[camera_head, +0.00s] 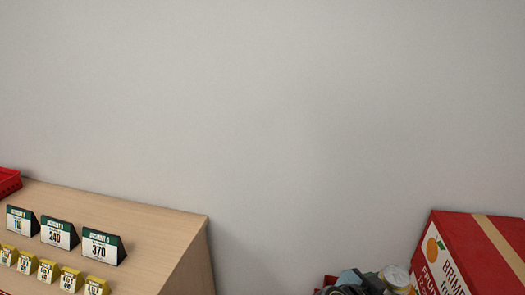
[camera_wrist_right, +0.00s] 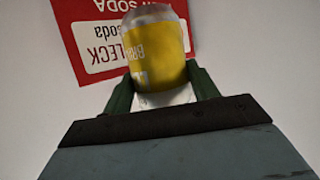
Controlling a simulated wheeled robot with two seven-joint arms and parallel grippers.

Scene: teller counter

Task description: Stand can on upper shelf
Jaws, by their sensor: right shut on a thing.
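A yellow can (camera_wrist_right: 158,62) with a pale silver end fills the middle of the right wrist view. My right gripper (camera_wrist_right: 163,88) is shut on it, with a dark green finger on each side. In the head view my right gripper (camera_head: 362,283) shows only partly at the bottom edge. A round pale can top (camera_head: 395,276) is beside it and looks like the held can. The can's lower part is cut off there. I cannot make out the upper shelf in either view. My left gripper is not in view.
A wooden counter (camera_head: 150,212) at the left carries several green-topped price signs (camera_head: 101,246) and small yellow tags (camera_head: 47,271). A red fruit carton (camera_head: 470,250) stands at the right. A red soda label (camera_wrist_right: 92,50) is behind the can. The grey wall is bare.

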